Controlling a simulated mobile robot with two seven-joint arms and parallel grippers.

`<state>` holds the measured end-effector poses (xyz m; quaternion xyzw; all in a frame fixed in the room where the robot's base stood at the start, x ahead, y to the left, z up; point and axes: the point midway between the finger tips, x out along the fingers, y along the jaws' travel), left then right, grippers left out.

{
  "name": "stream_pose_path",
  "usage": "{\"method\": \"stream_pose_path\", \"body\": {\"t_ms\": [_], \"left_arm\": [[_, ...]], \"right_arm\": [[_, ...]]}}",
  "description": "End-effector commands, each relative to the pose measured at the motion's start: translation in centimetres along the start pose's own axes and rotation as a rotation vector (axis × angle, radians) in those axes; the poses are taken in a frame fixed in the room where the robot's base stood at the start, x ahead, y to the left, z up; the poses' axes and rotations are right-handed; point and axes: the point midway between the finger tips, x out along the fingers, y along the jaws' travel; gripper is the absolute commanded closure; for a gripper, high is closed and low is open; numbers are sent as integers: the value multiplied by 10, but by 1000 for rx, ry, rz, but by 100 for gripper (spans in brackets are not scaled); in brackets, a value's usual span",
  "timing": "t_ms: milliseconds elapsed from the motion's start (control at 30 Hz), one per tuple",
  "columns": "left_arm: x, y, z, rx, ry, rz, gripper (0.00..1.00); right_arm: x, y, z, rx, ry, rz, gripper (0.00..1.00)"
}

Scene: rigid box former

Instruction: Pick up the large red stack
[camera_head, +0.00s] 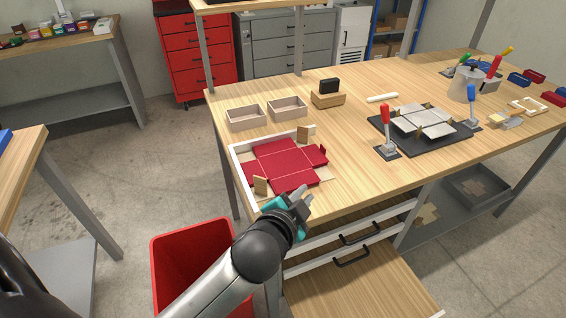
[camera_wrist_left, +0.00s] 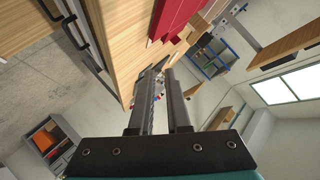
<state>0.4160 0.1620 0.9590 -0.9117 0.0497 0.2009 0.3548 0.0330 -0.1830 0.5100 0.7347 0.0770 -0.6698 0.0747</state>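The large red stack (camera_head: 283,163) is made of flat red box blanks with fold lines and side flaps. It lies in a white-edged tray (camera_head: 237,164) at the near left corner of the wooden table. Part of the red stack also shows at the top of the left wrist view (camera_wrist_left: 176,14). My left gripper (camera_head: 303,198) is beside the tray's near right side, close to the table's front edge and apart from the stack. Its fingers, also in the left wrist view (camera_wrist_left: 161,88), have a narrow gap with nothing held between them. My right gripper is not in view.
Small wooden blocks (camera_head: 260,185) (camera_head: 306,134) stand at the stack's edges. Two open wooden boxes (camera_head: 246,117) (camera_head: 288,108) sit behind it. A red-handled lever (camera_head: 386,130) and dark forming plate (camera_head: 437,139) stand to the right. A red bin (camera_head: 186,264) is below the table's left edge.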

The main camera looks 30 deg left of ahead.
Motion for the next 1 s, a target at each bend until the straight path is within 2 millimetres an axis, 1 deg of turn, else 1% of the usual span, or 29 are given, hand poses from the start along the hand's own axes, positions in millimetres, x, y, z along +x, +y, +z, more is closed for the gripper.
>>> {"method": "stream_pose_path", "body": {"t_ms": [33,67,100,167,200,233,267,300,400,500,600,667,733,867,967,1000], "left_arm": [[7,-14,-24,75,88,-52,85],[9,-22,-40,124,144,-86,85],[11,-31,-61,195,221,-130,85],[10,-43,-94,306,337,-198,85],[8,-49,-114,381,413,-241,85],[6,-52,-130,440,470,-274,85],[2,-54,-144,499,525,-304,85],[-2,-56,-163,579,599,-346,85],[-18,-53,-204,786,777,-441,85],[-34,-41,-235,1004,949,-525,85],[-48,-23,-254,1227,1111,-592,85],[-55,-11,-259,1367,1204,-624,85],[-60,4,-260,1531,1309,-650,85],[-61,28,-244,1845,1491,-658,85],[-54,38,-222,2089,1618,-624,85],[-49,39,-210,2186,1665,-595,85]], "right_arm": [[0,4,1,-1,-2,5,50],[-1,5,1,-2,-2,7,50],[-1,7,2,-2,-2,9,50],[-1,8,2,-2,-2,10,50],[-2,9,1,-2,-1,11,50],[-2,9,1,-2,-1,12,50],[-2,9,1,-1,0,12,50],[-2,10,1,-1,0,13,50],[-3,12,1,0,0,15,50],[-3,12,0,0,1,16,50],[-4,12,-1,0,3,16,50],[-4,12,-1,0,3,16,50],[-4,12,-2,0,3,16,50],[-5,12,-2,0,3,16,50],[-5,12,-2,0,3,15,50],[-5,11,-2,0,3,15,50]]}}
